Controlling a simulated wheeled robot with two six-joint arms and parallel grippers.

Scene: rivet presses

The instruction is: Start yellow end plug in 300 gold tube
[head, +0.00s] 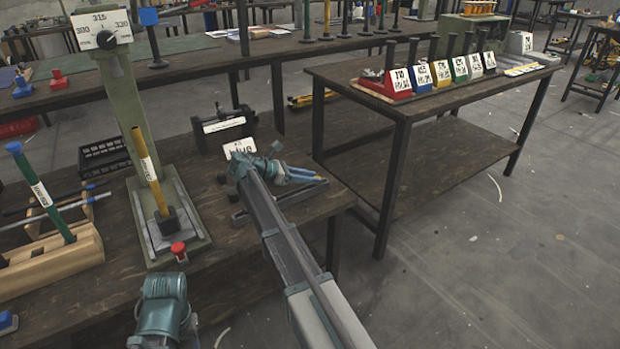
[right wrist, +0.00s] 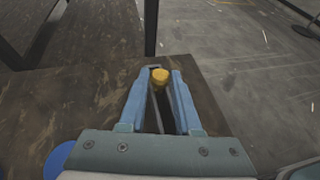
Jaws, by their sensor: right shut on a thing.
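The gold tube (head: 150,170) stands almost upright, slightly tilted in the picture, in a dark holder on the base of the green press (head: 118,100). It bears a white label. My right gripper (head: 322,181) is to the right of the press, over the right end of the bench. Its blue fingers are shut on the yellow end plug (right wrist: 160,76), which shows between the fingertips in the right wrist view. The plug is apart from the tube. The plug is too small to make out clearly in the head view. My left gripper's fingers are not seen.
A red button (head: 178,250) sits at the front of the press base. A wooden rack (head: 50,262) with a green tube (head: 40,190) is at the left. A black fixture (head: 224,126) and a white card (head: 240,148) are behind my right arm. A second table (head: 430,100) stands at the right.

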